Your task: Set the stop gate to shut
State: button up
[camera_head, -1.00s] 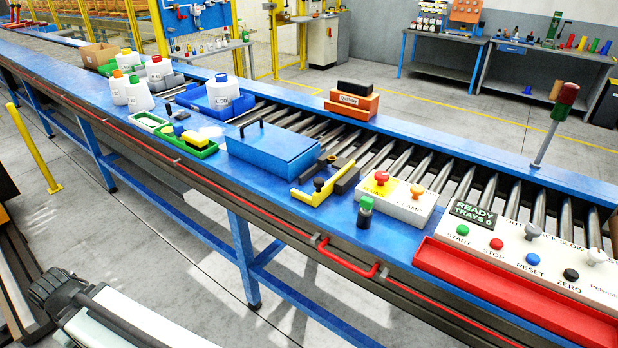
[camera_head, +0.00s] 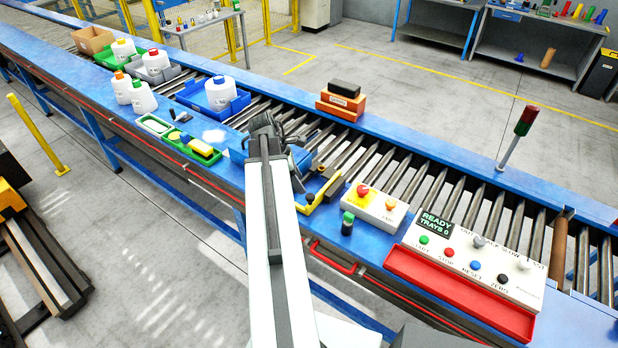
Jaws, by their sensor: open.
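A yellow L-shaped lever (camera_head: 320,194) with a black knob and a dark block beside it sits on the blue conveyor edge, at the front of the rollers; I take it to be the stop gate. Whether it stands shut or open I cannot tell. My arm reaches up from the bottom of the head view. My gripper (camera_head: 268,127) is at its far end, left of and beyond the lever, apart from it. It is open, though its fingers are small and dark. My arm covers most of the blue lidded box (camera_head: 299,160).
An orange block (camera_head: 341,106) stands behind the rollers. White bottles in trays stand at left.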

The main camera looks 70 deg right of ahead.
aim_at(309, 196)
jog(key=b+x, duration=0.7)
jog(key=x, duration=0.1)
jog(key=shift+s+d+b, duration=0.1)
jog(key=shift+s+b, duration=0.1)
jog(key=shift+b, duration=0.2)
jog(key=shift+r, duration=0.1)
jog(key=shift+c, duration=0.3)
grip_shut()
dwell(0.7)
